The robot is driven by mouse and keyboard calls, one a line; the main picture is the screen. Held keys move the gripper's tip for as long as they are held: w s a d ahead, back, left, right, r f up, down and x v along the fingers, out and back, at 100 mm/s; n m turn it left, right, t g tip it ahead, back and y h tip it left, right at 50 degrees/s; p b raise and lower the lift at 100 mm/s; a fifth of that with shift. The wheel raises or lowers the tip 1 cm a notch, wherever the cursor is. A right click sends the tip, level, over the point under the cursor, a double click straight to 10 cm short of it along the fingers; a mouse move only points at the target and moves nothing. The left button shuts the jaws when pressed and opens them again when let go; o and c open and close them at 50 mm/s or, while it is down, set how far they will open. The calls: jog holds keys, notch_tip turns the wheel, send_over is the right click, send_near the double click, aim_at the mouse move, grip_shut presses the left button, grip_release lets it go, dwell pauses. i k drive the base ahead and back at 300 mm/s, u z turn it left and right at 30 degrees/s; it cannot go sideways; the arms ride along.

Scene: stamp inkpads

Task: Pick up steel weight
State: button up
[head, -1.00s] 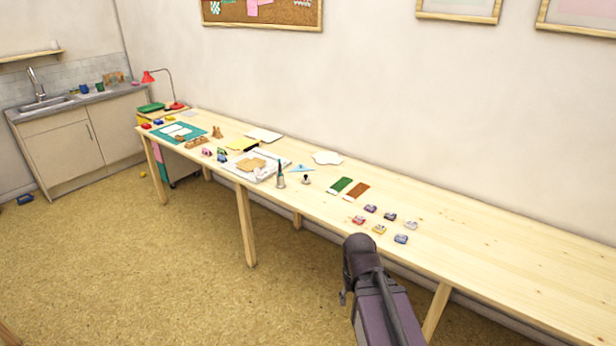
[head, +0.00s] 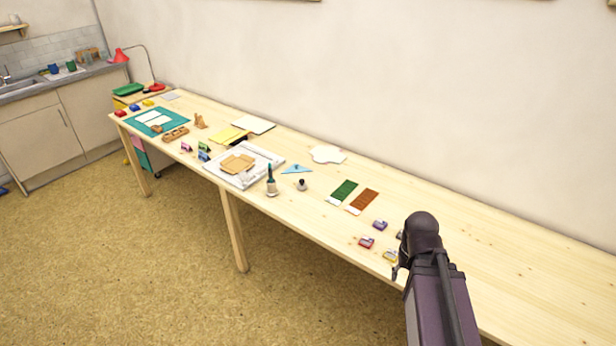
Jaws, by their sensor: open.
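A small knobbed object with a metallic look (head: 302,185), which may be the steel weight, stands on the long wooden table (head: 480,245). Just left of it stands a taller grey piece with a green top (head: 271,181). At this size I cannot be sure which of them is the steel weight. Nothing is seen touching either one.
The table's right part looks clear.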

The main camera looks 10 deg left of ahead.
aim_at(302, 186)
jog(key=u, duration=0.05)
jog(key=i, duration=1.1)
jog(key=u, duration=0.25)
